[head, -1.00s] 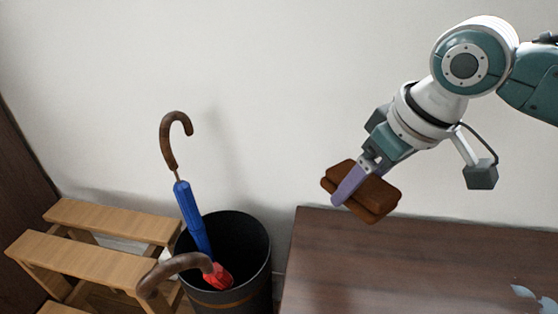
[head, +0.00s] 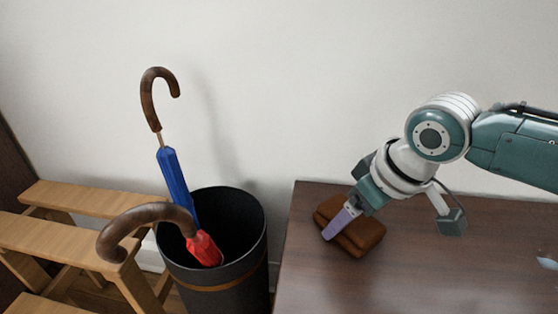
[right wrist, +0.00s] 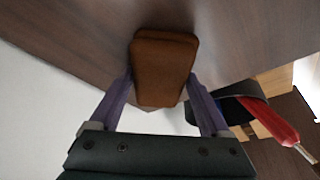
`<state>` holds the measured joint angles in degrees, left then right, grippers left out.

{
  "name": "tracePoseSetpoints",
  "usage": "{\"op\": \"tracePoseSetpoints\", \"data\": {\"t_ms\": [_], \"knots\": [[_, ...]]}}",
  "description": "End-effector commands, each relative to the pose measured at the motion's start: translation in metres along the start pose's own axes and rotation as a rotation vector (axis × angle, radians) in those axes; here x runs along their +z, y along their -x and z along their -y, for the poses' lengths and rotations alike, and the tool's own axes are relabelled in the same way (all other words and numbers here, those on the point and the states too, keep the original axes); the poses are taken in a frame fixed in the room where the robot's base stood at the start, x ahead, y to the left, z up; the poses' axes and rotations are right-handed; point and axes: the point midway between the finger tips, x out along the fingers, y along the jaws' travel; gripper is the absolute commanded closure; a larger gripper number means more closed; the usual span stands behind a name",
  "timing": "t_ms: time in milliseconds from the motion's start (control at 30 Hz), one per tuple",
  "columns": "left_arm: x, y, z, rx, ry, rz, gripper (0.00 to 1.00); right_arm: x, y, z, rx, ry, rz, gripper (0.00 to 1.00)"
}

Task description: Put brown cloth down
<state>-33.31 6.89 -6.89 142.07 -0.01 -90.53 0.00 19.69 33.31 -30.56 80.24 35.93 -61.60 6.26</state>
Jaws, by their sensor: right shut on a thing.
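The brown cloth (head: 362,236) is a folded, thick bundle at the left end of the dark wooden table top. My right gripper (head: 338,224) is shut on it, with one purple finger lying across its near side. In the right wrist view the cloth (right wrist: 165,68) sits between the two purple fingertips (right wrist: 160,90), with the table surface behind it. The cloth is at or just above the table top; I cannot tell whether it touches. My left gripper is not in view.
The dark table (head: 455,265) has free room to the right of the cloth. Left of it stands a black bin (head: 215,290) with a blue umbrella (head: 178,185) and a red umbrella (head: 205,248). A light wooden step stool (head: 60,240) is at the far left. A white wall is behind.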

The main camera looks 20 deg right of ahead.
Motion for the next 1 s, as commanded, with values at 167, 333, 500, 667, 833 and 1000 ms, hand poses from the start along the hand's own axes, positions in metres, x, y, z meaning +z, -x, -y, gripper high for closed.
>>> {"op": "tracePoseSetpoints", "data": {"t_ms": [167,333,500,667,833,1000], "knots": [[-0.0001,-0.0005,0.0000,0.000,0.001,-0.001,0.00,0.0007,-0.0018,-0.0002,0.000,-0.001,0.000,0.64],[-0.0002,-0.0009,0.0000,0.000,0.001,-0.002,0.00,0.0019,-0.0041,-0.0004,0.001,-0.001,0.001,0.12],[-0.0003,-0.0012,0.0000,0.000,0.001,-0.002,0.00,0.0035,-0.0049,-0.0007,0.002,0.000,0.004,0.00],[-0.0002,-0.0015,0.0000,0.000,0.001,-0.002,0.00,0.0049,-0.0057,-0.0012,0.003,0.000,0.008,0.00],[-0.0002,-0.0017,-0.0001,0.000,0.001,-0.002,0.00,0.0062,-0.0064,-0.0015,0.004,0.000,0.010,0.00],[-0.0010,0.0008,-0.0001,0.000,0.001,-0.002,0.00,0.0046,-0.0013,-0.0017,0.005,0.001,0.012,0.00]]}}
